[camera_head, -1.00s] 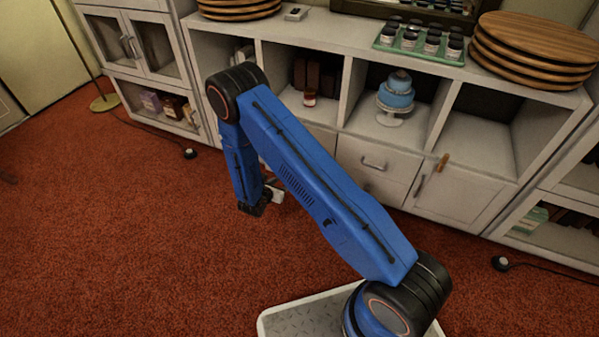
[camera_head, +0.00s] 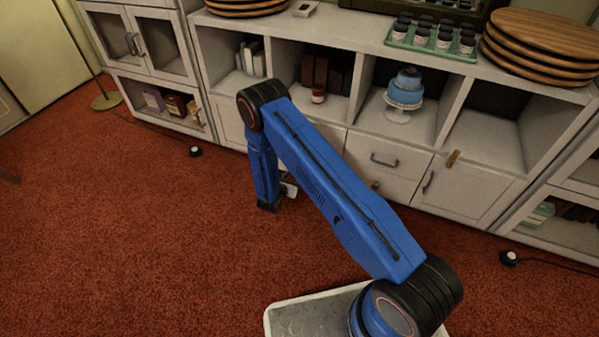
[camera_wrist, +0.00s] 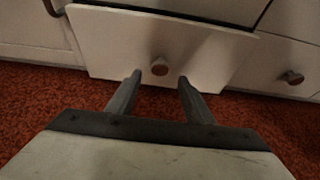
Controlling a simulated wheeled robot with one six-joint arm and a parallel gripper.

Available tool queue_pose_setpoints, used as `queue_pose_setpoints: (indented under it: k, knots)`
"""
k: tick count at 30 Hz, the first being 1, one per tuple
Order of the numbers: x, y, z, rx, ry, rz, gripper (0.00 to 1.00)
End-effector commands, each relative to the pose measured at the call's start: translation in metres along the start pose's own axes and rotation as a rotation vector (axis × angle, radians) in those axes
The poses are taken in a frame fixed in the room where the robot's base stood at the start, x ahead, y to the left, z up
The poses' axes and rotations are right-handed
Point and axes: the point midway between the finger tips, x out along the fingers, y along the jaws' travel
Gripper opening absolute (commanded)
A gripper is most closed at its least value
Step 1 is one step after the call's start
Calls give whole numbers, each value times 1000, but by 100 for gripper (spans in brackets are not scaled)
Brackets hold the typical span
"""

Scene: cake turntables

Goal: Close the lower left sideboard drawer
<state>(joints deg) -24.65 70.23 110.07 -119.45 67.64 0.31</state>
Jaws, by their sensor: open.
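In the wrist view, a pale drawer front (camera_wrist: 110,42) with a round brown knob (camera_wrist: 159,66) stands proud of the fronts beside it, so this lower drawer is partly open. My gripper (camera_wrist: 160,80) is open and empty, its two dark fingers pointing at the drawer front, one to each side of and just below the knob. I cannot tell whether the fingertips touch the front. In the head view my blue arm hides this drawer and most of my gripper; only a pale part of the hand shows. The sideboard (camera_head: 437,142) stands along the wall.
Right of the drawer, another knob (camera_wrist: 291,77) sits on a neighbouring front. A blue cake (camera_head: 405,90) on a stand, a green tray (camera_head: 395,45) of jars and stacked wooden boards (camera_head: 545,40) are on the sideboard. A black floor object (camera_head: 508,258) lies at right.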

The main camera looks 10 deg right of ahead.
Motion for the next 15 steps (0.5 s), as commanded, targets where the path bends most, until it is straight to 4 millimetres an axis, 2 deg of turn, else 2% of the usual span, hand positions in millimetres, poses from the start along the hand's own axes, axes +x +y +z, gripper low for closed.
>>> queue_pose_setpoints:
  k: [7,15]
  knots:
    - [43,-1,0,1,0,-2,47]
    - [70,0,0,0,0,-1,47]
